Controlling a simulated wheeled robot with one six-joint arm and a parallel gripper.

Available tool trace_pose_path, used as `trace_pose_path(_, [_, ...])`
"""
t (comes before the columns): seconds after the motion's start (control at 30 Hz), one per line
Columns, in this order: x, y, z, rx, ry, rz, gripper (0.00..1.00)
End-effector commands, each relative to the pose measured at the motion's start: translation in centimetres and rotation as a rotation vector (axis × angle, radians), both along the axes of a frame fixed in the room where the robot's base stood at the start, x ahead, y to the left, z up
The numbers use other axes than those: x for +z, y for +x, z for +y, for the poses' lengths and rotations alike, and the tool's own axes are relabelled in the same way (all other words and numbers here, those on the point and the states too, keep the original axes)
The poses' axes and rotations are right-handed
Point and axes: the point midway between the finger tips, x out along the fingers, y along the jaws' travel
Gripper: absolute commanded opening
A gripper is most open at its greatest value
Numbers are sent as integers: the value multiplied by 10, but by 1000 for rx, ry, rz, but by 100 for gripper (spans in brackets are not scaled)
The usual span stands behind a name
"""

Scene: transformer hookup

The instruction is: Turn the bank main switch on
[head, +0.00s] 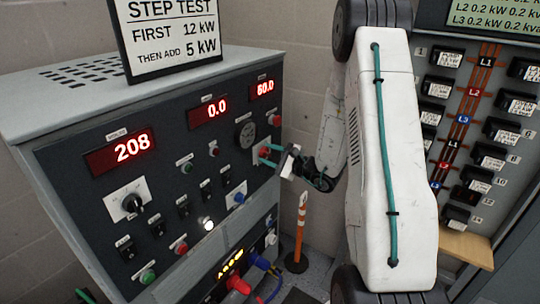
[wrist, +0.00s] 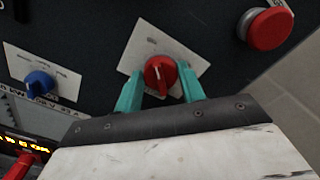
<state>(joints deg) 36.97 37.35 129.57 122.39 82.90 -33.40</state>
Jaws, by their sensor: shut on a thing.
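A red rotary switch (wrist: 159,70) on a white plate sits on the dark front panel of the load bank (head: 75,170); its label is too small to read. My gripper (wrist: 160,84) has its two teal fingers on either side of the red knob and is shut on it. The knob's pointer is roughly upright in the wrist view, tilted slightly left. In the head view my gripper (head: 267,155) reaches the panel's right side from the right, and its fingers partly hide the knob.
A red mushroom button (wrist: 267,27) is up and right of the knob, and a blue knob (wrist: 40,83) is to its left. Lit displays read 208 (head: 132,148), 0.0 and 60.0. An orange-striped post (head: 299,230) stands below my arm. A breaker board (head: 470,140) is at right.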

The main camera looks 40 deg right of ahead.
Motion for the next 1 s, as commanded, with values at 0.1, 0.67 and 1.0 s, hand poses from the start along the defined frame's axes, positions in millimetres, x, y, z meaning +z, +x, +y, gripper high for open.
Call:
trace_pose_path(0.1, [0, 0, 0, 0, 26, 10, 16])
trace_pose_path(0.67, [1, 0, -1, 1, 431, 156, 16])
trace_pose_path(1.0, [1, 1, -2, 0, 736, 266, 16])
